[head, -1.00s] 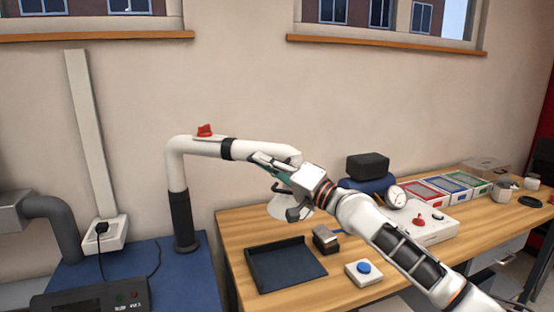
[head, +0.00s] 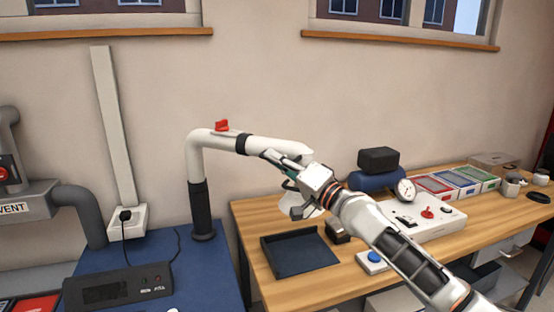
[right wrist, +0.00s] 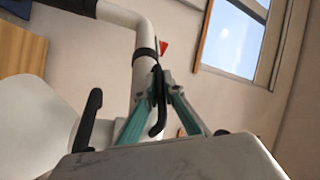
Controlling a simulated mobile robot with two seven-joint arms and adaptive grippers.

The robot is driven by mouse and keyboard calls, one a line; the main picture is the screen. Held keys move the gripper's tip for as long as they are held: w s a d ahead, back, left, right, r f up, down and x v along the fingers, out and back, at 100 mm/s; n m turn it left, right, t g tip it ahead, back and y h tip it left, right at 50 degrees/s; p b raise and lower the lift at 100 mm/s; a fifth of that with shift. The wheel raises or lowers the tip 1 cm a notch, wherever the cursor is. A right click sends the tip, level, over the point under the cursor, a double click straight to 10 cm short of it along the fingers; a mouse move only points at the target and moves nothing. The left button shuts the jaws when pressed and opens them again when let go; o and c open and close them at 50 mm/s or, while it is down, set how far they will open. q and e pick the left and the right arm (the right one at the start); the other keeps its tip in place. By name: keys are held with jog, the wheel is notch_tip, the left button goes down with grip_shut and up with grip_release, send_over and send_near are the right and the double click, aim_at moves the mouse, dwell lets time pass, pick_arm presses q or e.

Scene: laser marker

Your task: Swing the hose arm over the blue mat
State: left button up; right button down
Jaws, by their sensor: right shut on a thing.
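The hose arm (head: 268,146) is a white bent pipe on a black post, with a red knob (head: 221,126) on top and a pale hood (head: 294,206) at its outer end. Its post stands at the right back of the blue mat (head: 205,280), and its outer end hangs over the wooden table. My right gripper (head: 277,161) is at the outer part of the pipe. In the right wrist view its teal fingers (right wrist: 160,80) close around a thin black handle (right wrist: 157,118) beside the white pipe. My left gripper is not in view.
A black control box (head: 118,287) with a cable lies on the mat. A dark tray (head: 300,255), a blue button (head: 374,257) and a white box with a gauge (head: 430,221) are on the wooden table (head: 270,290). A grey vent duct (head: 80,212) is at left.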

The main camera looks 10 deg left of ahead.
jog(key=shift+f, duration=0.1)
jog(key=c, duration=2.2)
grip_release()
jog(key=shift+o, duration=0.2)
jog(key=v, duration=1.2)
jog(key=shift+f, duration=0.1)
